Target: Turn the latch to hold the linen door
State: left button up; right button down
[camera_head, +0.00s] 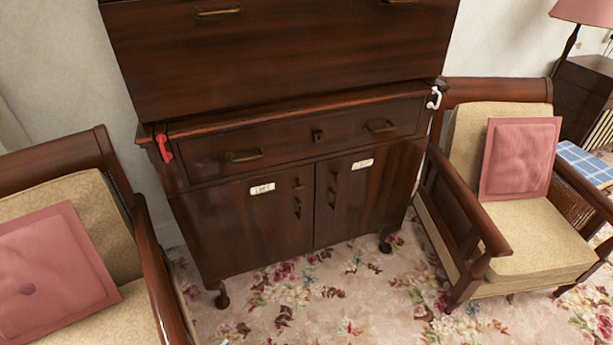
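A dark wood cabinet (290,120) stands against the wall. Its lower part has a left door (245,225) and a right door (375,195), both looking shut. The left door bears a small white label (262,188), the right door another label (363,164). The writing is too small to read, so I cannot tell which is the linen door. Small dark fittings sit on the left door (297,208) and right door (332,197) near their meeting edges; I cannot tell which is a latch. Neither of my grippers is in view.
A red hook-like piece (164,147) and a white one (434,97) are at the cabinet's sides. A drawer (290,145) is above the doors. Cushioned armchairs stand left (95,240) and right (535,235). The flowered carpet (310,300) before the doors is clear.

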aim_at(296, 182)
jog(key=i+l+u, duration=0.1)
jog(key=i+l, duration=0.25)
jog(key=i+l+u, duration=0.1)
jog(key=i+l, duration=0.2)
jog(key=l, duration=0.25)
